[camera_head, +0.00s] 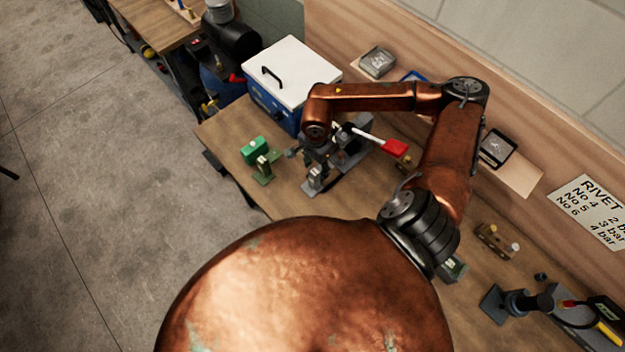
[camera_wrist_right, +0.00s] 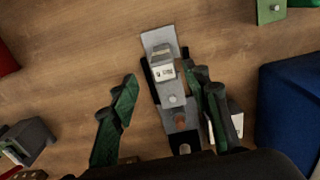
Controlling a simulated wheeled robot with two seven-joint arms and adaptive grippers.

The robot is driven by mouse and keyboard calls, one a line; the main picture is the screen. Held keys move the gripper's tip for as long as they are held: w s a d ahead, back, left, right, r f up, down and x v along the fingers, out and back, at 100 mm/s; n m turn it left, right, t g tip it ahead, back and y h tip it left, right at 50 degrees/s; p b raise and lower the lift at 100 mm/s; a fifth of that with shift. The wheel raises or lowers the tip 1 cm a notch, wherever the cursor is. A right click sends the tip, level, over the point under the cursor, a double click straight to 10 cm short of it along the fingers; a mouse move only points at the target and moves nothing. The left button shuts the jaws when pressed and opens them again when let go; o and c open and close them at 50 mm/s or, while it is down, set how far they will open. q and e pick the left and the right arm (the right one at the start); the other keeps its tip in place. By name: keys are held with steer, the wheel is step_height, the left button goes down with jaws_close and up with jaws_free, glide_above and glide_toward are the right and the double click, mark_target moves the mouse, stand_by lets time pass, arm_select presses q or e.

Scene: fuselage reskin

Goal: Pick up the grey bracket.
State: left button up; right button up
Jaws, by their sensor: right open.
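The grey bracket (camera_wrist_right: 158,42) is in the right wrist view, a flat plate with a raised block carrying a white label. In the head view a grey piece that seems to be it (camera_head: 314,182) stands on the table just below my right gripper (camera_head: 318,158). My right gripper (camera_wrist_right: 165,85) is open and empty. Its two dark green fingers lie on either side of the bracket in the picture, the right one much closer. I cannot tell whether that finger touches it. The near end of the bracket is partly hidden by the gripper. My left gripper is out of view.
A blue box with a white lid (camera_head: 292,68) stands behind the gripper. Green blocks (camera_head: 254,150) are to its left, a red-handled tool (camera_head: 394,148) to its right. The wooden table (camera_head: 228,126) is clear at its left corner. A rivet sign (camera_head: 598,210) is at right.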

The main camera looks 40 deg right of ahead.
mark_target(313, 172)
steer(key=f, duration=0.2)
steer(key=f+p, duration=0.1)
steer(key=shift+w+a+f, duration=0.3)
steer(key=shift+w+a, duration=0.05)
steer(key=shift+a, duration=0.05)
steer(key=shift+s+d+f, duration=0.1)
steer(key=shift+f, duration=0.15)
steer(key=shift+c, duration=0.2)
jaws_close()
